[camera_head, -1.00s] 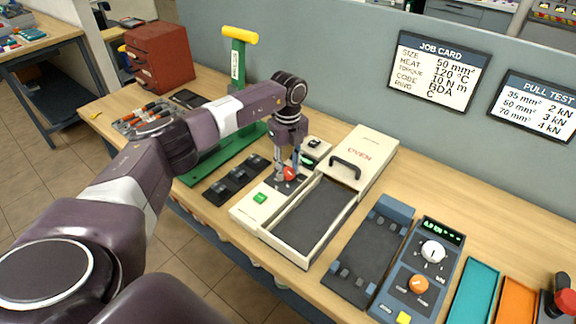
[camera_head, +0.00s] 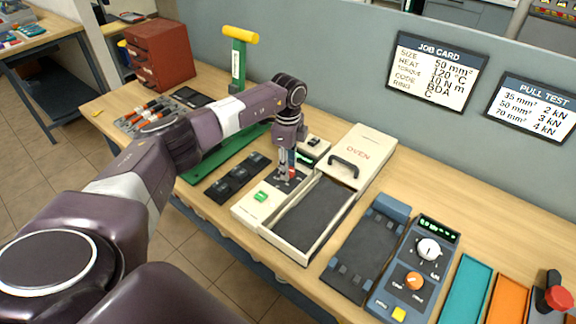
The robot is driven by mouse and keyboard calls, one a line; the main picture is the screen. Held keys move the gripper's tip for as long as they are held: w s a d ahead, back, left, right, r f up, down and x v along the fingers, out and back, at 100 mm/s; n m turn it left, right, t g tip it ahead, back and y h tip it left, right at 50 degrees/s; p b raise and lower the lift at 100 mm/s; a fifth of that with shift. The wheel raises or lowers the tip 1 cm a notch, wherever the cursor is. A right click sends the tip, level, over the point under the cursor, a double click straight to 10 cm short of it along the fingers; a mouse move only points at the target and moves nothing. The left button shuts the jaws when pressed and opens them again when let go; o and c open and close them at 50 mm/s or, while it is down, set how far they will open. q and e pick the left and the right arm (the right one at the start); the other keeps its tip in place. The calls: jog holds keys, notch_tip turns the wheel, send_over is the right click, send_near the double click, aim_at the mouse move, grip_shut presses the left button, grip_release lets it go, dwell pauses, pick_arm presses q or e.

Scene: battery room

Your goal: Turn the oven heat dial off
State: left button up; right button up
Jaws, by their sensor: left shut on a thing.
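The oven (camera_head: 369,147) is a cream box with a handle, with an open tray (camera_head: 308,216) in front of it. Its narrow control panel (camera_head: 250,208) lies along the left side of the tray, with a green button (camera_head: 261,196) at the near end. My left gripper (camera_head: 286,177) points down over this panel and is shut on the red heat dial (camera_head: 292,164). The fingers hide most of the dial, so its pointer setting cannot be read. A small display behind the gripper is partly covered. My right gripper is not in view.
A dark block strip (camera_head: 238,178) and a green press (camera_head: 235,60) stand left of the oven. A dark fixture (camera_head: 366,250) and a blue dial box (camera_head: 414,270) stand right. Teal (camera_head: 470,292) and orange (camera_head: 507,300) trays sit at the far right. A partition runs behind the bench.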

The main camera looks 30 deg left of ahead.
pick_arm(q)
jog(key=shift+w+r, duration=0.15)
jog(key=shift+r, duration=0.05)
jog(key=o, duration=0.9)
jog(key=shift+c, duration=0.2)
jog(key=o, duration=0.3)
jog(key=shift+f, duration=0.1)
notch_tip(320, 180, up, 12)
